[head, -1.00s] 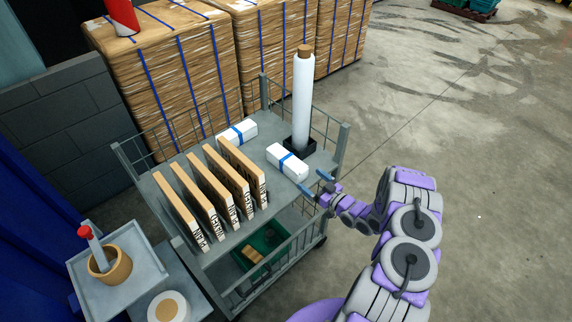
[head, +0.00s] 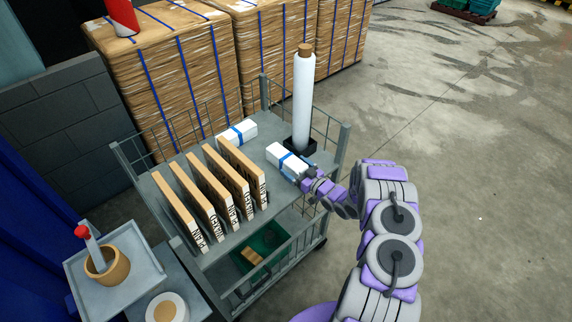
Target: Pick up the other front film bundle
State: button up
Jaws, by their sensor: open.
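Two white film bundles with blue bands lie on the top shelf of the grey cart. The nearer film bundle (head: 284,158) lies right of the upright boards. The other film bundle (head: 238,132) lies farther back and to the left. My gripper (head: 302,173) is open at the right end of the nearer bundle, with its fingers close to or around that end. The fingertips are partly hidden by the gripper body and the bundle, so I cannot tell if they touch it.
A tall white film roll (head: 302,105) stands in a black base just behind the nearer bundle. Several upright labelled boards (head: 212,190) fill the shelf's left part. A wire rail (head: 337,165) edges the cart (head: 240,240). A green crate (head: 262,243) sits below.

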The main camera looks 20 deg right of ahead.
jog(key=shift+d, duration=0.4)
jog(key=c, duration=0.3)
jog(key=shift+a, duration=0.4)
jog(key=c, duration=0.8)
jog(key=shift+d, duration=0.15)
jog(key=shift+d, duration=0.15)
